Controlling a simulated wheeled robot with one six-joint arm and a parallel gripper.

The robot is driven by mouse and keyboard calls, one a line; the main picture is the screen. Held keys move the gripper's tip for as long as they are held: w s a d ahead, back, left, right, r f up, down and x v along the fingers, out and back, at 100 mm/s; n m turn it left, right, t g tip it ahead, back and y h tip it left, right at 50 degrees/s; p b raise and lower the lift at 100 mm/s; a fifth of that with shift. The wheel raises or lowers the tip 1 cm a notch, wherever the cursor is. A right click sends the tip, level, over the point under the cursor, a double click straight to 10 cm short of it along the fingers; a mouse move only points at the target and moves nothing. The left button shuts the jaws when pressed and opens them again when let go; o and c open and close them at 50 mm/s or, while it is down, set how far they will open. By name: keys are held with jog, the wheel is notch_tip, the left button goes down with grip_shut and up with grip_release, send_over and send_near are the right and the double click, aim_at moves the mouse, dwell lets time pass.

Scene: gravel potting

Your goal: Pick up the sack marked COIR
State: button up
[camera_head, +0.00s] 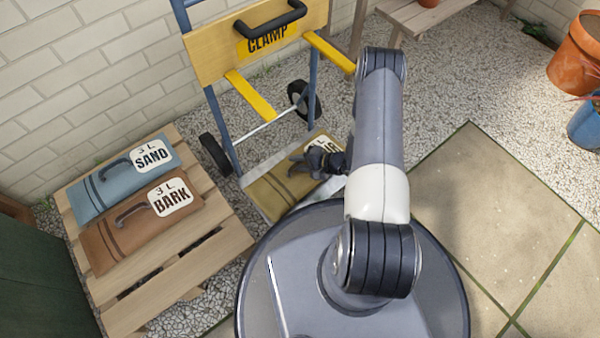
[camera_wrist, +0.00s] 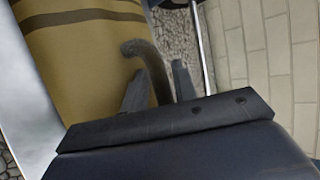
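An olive-tan sack (camera_head: 268,197) lies on the metal toe plate of a blue-and-yellow hand truck. Its white label is partly hidden by my arm, and only its last letters show. In the wrist view the sack (camera_wrist: 85,65) has brown stripes and a dark loop handle (camera_wrist: 148,58). My gripper (camera_head: 322,160) is over the sack's handle. In the wrist view my gripper (camera_wrist: 160,85) has its fingers apart, one on each side of the handle, with gaps visible. The handle's lower end is hidden behind the gripper body.
A wooden pallet (camera_head: 215,232) at left holds a blue SAND sack (camera_head: 100,190) and a brown BARK sack (camera_head: 120,235). The hand truck (camera_head: 212,110) has a CLAMP board (camera_head: 215,55). A bench (camera_head: 415,18) and pots (camera_head: 575,55) stand at the back right. The paving (camera_head: 500,200) is clear.

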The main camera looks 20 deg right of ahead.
jog(key=shift+c, duration=0.6)
grip_shut()
dwell(0.8)
